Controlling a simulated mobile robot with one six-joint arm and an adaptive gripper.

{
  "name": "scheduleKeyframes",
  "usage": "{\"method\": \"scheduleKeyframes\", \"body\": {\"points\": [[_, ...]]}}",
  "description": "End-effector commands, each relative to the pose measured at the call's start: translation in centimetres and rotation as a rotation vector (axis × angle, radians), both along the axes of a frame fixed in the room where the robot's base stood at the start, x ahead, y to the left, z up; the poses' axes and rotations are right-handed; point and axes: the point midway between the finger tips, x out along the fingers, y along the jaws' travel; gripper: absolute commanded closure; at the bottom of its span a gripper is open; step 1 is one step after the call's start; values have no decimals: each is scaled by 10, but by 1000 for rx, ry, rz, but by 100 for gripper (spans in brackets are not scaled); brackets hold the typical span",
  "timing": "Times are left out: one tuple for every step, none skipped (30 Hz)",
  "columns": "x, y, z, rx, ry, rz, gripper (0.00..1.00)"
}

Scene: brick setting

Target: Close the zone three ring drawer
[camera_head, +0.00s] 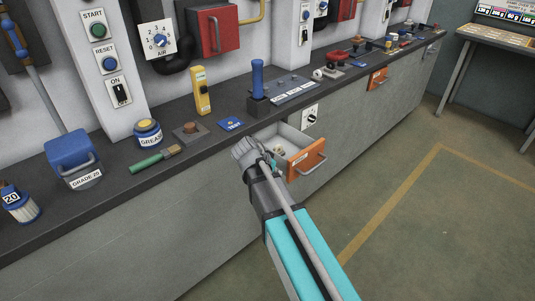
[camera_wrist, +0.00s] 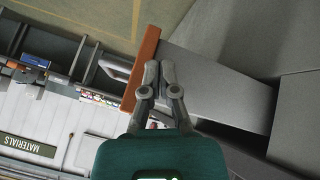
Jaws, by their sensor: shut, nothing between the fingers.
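The drawer with the orange front (camera_head: 306,158) stands pulled out from the grey cabinet under the counter. My gripper (camera_head: 268,158) is at the drawer's left side in the head view. In the wrist view, the shut, empty fingers (camera_wrist: 159,68) lie against the view of the drawer's grey side (camera_wrist: 215,88), just behind the orange front (camera_wrist: 141,68). I cannot tell whether they touch it. The drawer label is too small to read.
The dark counter (camera_head: 205,135) above holds a yellow control box (camera_head: 202,91), a blue-handled lever (camera_head: 257,78), a green-handled tool (camera_head: 155,159) and a grease pot (camera_head: 148,132). Another orange-fronted drawer (camera_head: 377,79) is farther along. The floor (camera_head: 400,190) at right is clear.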

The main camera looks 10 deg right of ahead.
Motion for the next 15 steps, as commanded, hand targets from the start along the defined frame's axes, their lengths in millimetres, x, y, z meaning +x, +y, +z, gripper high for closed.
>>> {"method": "scheduleKeyframes", "body": {"points": [[-18, -8, -4, 38, 60, 28, 100], [-25, -11, -8, 62, 96, 49, 100], [-36, -14, -13, 95, 143, 82, 100], [-44, -17, -17, 122, 176, 107, 100], [-53, -19, -20, 149, 210, 135, 100], [-64, -22, -25, 185, 251, 172, 100], [-72, -24, -29, 214, 278, 201, 100], [-81, -26, -32, 242, 305, 231, 100], [-91, -29, -36, 278, 336, 271, 100], [-99, -30, -39, 304, 356, 299, 100], [-106, -32, -42, 329, 372, 328, 100], [-114, -34, -45, 360, 392, 364, 100], [-120, -36, -47, 382, 405, 388, 100], [-126, -37, -48, 402, 415, 412, 100], [-132, -39, -50, 425, 426, 441, 100]]}}
